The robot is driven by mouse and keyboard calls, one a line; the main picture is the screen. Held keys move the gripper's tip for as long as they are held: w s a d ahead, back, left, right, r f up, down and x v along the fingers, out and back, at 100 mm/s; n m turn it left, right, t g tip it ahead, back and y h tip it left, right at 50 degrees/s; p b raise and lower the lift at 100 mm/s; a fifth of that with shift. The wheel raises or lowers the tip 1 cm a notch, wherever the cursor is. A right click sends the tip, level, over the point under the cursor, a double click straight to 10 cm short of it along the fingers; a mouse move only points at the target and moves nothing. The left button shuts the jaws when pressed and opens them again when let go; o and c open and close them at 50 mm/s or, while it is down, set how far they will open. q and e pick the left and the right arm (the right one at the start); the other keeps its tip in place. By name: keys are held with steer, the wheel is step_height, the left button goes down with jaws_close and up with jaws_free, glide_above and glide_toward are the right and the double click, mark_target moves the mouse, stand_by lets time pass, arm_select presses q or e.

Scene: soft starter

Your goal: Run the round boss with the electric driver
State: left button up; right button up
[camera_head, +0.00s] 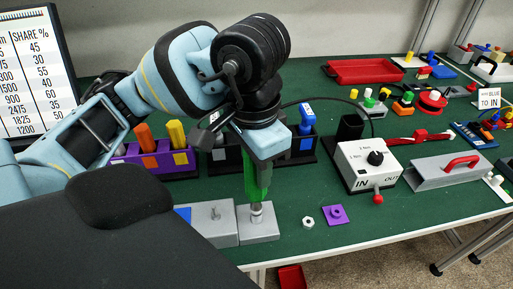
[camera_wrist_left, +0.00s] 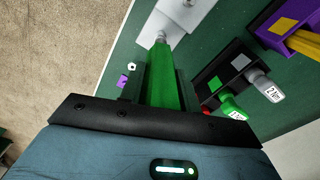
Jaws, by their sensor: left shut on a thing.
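My left gripper (camera_head: 258,158) is shut on the green electric driver (camera_head: 256,183), which it holds upright, nose down. The driver's nose is at the small round metal boss (camera_head: 257,213) on a grey block (camera_head: 262,232) near the table's front edge; whether the two touch is hard to tell. In the left wrist view the green driver (camera_wrist_left: 162,82) points away from the jaws toward the boss (camera_wrist_left: 161,39) on its pale block. My right gripper is not in view.
A white control box (camera_head: 359,173) with a black knob and red-tipped IN/OUT lever stands to the right. A hex nut (camera_head: 308,222) and purple plate (camera_head: 337,214) lie beside the block. Tool racks (camera_head: 154,160) stand behind.

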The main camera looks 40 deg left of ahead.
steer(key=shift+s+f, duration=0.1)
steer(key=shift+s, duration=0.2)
